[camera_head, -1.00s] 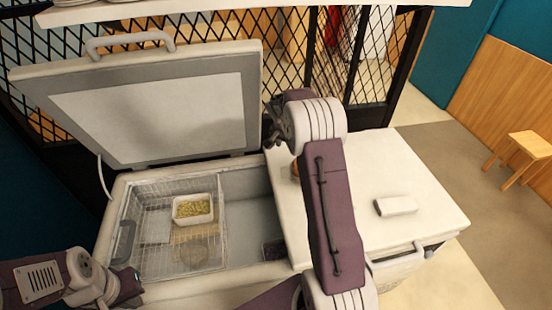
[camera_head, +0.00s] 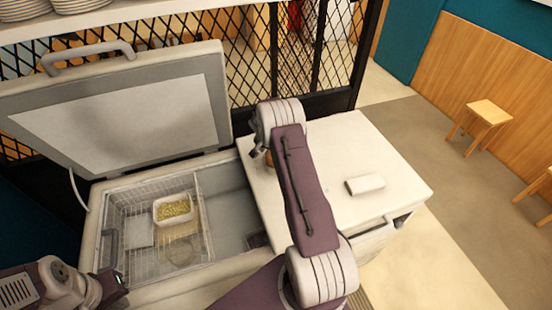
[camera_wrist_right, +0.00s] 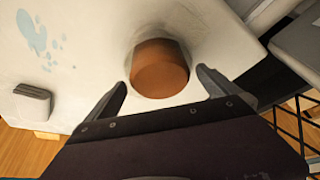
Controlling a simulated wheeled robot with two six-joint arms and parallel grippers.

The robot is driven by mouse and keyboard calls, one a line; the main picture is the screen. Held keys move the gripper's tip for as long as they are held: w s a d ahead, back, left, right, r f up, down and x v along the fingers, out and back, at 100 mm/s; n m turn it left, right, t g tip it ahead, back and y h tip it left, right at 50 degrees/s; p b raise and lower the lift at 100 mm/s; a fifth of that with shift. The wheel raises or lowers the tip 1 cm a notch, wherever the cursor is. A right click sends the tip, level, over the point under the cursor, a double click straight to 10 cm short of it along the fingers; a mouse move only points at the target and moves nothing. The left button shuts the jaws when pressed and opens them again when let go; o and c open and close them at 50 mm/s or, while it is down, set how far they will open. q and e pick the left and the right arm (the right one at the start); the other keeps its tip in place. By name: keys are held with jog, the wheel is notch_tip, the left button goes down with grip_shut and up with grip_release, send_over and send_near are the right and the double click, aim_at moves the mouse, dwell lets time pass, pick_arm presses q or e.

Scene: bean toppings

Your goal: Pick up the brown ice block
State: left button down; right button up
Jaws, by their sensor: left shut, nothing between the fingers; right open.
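The brown ice block (camera_wrist_right: 160,68) is a round, brown cylinder standing on the white closed freezer lid (camera_wrist_right: 85,60). In the head view only a bit of the block (camera_head: 268,158) shows beside my right gripper (camera_head: 256,150), near the lid's left edge. In the right wrist view my right gripper (camera_wrist_right: 162,80) is open, one finger on each side of the block, with visible gaps. Whether the fingertips reach down to the block's height is hard to tell. My left gripper (camera_head: 118,287) is shut and empty at the lower left, in front of the freezer.
The open freezer (camera_head: 228,205) holds a wire basket (camera_head: 205,235) with a white tub of yellowish pieces (camera_head: 172,210). Its raised lid (camera_head: 217,100) stands behind. Wet marks (camera_wrist_right: 40,45) spot the lid.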

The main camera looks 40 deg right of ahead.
jog(key=shift+w+f, duration=0.1)
jog(key=c, duration=1.9)
jog(key=shift+c, duration=0.8)
